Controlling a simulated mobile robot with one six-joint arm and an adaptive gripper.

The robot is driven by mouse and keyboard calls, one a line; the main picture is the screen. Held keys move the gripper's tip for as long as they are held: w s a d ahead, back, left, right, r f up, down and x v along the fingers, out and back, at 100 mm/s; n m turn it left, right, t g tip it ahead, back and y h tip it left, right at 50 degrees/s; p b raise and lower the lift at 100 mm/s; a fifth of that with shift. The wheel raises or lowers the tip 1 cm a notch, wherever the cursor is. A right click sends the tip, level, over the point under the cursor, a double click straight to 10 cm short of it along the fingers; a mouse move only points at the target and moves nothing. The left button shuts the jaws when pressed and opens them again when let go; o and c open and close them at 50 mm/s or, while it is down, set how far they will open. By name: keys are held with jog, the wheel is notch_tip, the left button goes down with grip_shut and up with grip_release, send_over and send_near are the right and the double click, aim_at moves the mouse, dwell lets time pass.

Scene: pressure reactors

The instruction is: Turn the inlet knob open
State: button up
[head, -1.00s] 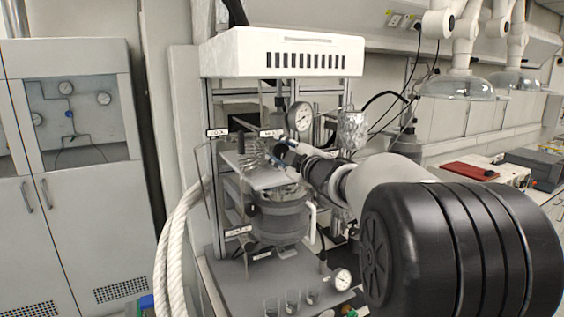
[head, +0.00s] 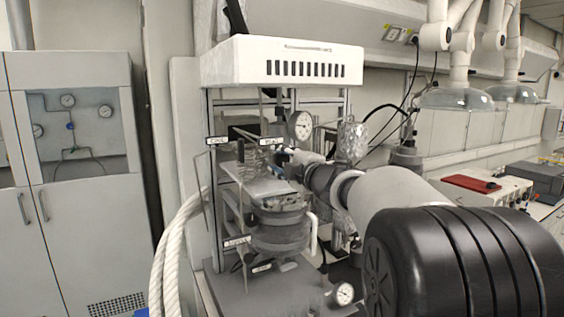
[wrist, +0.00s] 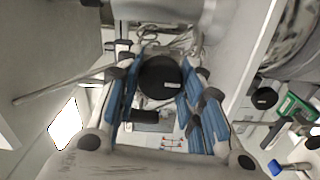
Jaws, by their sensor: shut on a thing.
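A round black knob (wrist: 160,80) with a small pale label sits between the blue-padded fingers of my gripper (wrist: 160,90) in the wrist view. My gripper is shut on this knob, with one finger on each side. In the head view my gripper (head: 287,160) reaches in from the right, just below the upper pressure gauge (head: 300,125) and above the reactor vessel (head: 280,228). The knob is too small and too covered there to make out. Its turn angle cannot be told.
The reactor stand has a white vented hood (head: 295,62) above and a lower gauge (head: 344,294) at the base. A foil-wrapped part (head: 352,140) stands close to my arm. Thick white hoses (head: 170,255) hang at the left. Grey cabinets stand farther left.

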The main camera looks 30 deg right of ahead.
jog(key=o, duration=1.1)
jog(key=shift+c, duration=0.2)
jog(key=s, duration=1.2)
jog(key=shift+d, duration=0.2)
